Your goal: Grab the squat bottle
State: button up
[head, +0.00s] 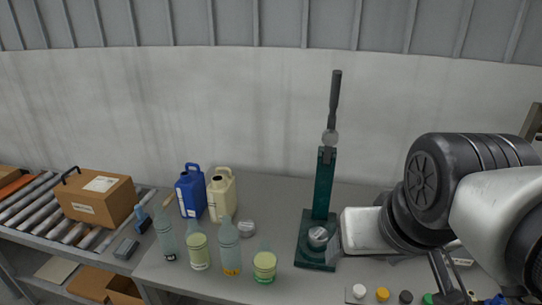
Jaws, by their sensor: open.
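The squat bottle (264,265) stands upright near the front edge of the grey table. It is short and wide, with a pale green label and a narrow neck, and is the rightmost of a group of bottles. My gripper (341,238) is at the end of my arm, to the right of the squat bottle and well apart from it, beside the green stand. It is open and empty; its fingers are hard to make out.
Three taller bottles (230,248) stand just left of the squat bottle. A tall dark green press-like stand (323,190) stands between the squat bottle and my arm.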

aim_at(265, 259)
jog(key=j+z, duration=0.35)
jog(key=j, duration=0.95)
jog(key=i, duration=0.1)
